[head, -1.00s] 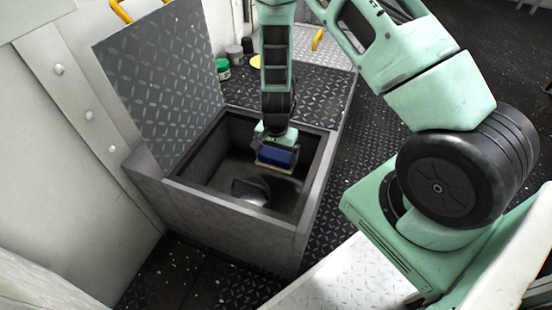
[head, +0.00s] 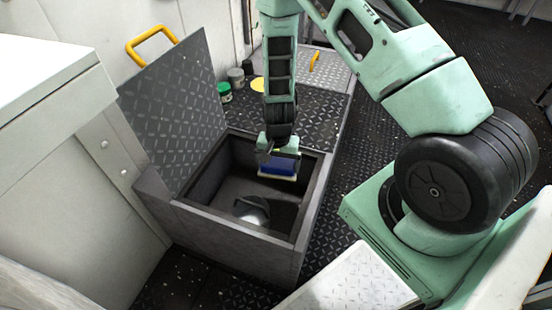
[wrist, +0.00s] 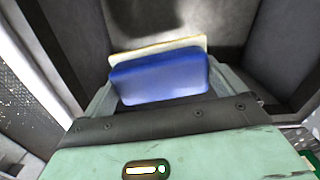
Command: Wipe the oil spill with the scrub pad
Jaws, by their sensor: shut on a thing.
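My gripper (head: 279,153) is shut on the scrub pad (head: 279,167), a blue block with a pale yellowish face. It holds the pad at the mouth of an open dark box (head: 210,222), near the box's far right inner side. In the wrist view the blue scrub pad (wrist: 160,78) sits between the fingers, its pale layer on the far side. A dark, shiny oil spill with a bright reflection (head: 252,212) appears on the box floor, below and to the left of the pad. The pad looks apart from the floor.
The box's patterned lid (head: 175,100) stands open at the left, with a yellow handle (head: 151,46). A green container (head: 224,92), a grey container (head: 236,77) and a yellow disc (head: 258,84) stand behind the box. White cabinets flank the left.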

